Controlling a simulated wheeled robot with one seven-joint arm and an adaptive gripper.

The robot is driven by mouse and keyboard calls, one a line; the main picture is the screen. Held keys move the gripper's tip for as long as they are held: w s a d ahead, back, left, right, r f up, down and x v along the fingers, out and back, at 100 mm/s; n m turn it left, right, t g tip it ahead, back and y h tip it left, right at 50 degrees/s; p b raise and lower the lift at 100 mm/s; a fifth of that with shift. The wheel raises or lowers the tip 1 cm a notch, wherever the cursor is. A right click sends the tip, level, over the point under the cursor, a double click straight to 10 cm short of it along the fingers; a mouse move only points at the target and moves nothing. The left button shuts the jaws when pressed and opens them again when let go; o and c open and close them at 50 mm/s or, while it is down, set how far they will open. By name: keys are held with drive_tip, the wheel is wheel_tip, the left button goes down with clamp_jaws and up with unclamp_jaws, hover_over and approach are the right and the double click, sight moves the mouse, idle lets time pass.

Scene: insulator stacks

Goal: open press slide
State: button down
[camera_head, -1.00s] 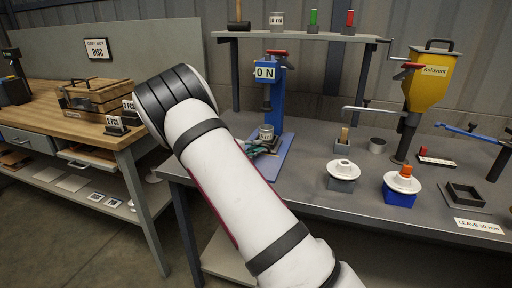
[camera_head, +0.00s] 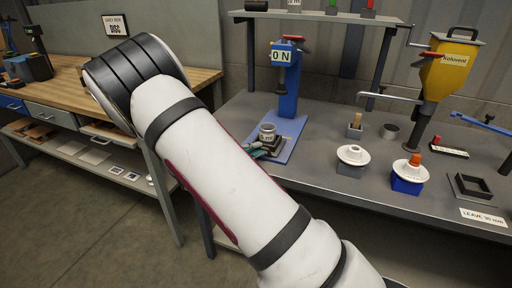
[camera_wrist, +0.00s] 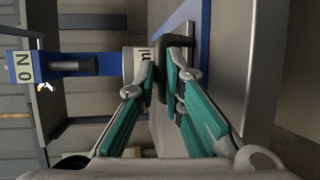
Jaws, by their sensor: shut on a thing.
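The blue press (camera_head: 287,92) stands at the left end of the grey bench, with a "0 N" display on its head. Its ram (camera_wrist: 85,65) shows sideways in the wrist view. The slide (camera_head: 272,147) is a dark carriage on the press's blue base plate (camera_head: 293,141), bearing a labelled pale cup (camera_head: 267,130). The cup sits forward of the ram, towards the bench's front edge. My gripper (camera_wrist: 166,72) has its teal fingers shut on a dark handle (camera_wrist: 167,92) at the slide's front. My arm hides part of the gripper in the head view.
White insulator discs (camera_head: 353,154) on blocks, a yellow hopper (camera_head: 448,68) and a square black tray (camera_head: 474,187) stand to the right. A shelf (camera_head: 325,16) spans above the press. A wooden workbench (camera_head: 189,77) is at left, with floor between.

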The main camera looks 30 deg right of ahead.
drive_tip(key=c, duration=1.7)
unclamp_jaws()
drive_tip(key=v, duration=1.2)
drive_tip(key=s+d+r+m+g+y+p, duration=0.2)
drive_tip(key=s+r+g+y, duration=0.15)
drive_tip(key=s+r, duration=0.45)
drive_tip(key=s+d+r+m+g+y+p, duration=0.2)
drive_tip(key=s+r+y+p, duration=0.15)
drive_tip(key=s+r, duration=0.4)
drive_tip(key=s+a+r+t+y+p, duration=0.1)
drive_tip(key=s+a+r+y, duration=0.1)
drive_tip(key=s, duration=0.5)
drive_tip(key=s+a+r+t+y+p, duration=0.2)
drive_tip(key=s+a+r+y, duration=0.1)
drive_tip(key=s+r, duration=0.2)
drive_tip(key=s+a+r+t+y+p, duration=0.2)
drive_tip(key=s+r+y, duration=0.1)
drive_tip(key=s, duration=0.6)
drive_tip(key=shift+a+r+t, duration=0.25)
drive_tip(key=shift+r, duration=0.45)
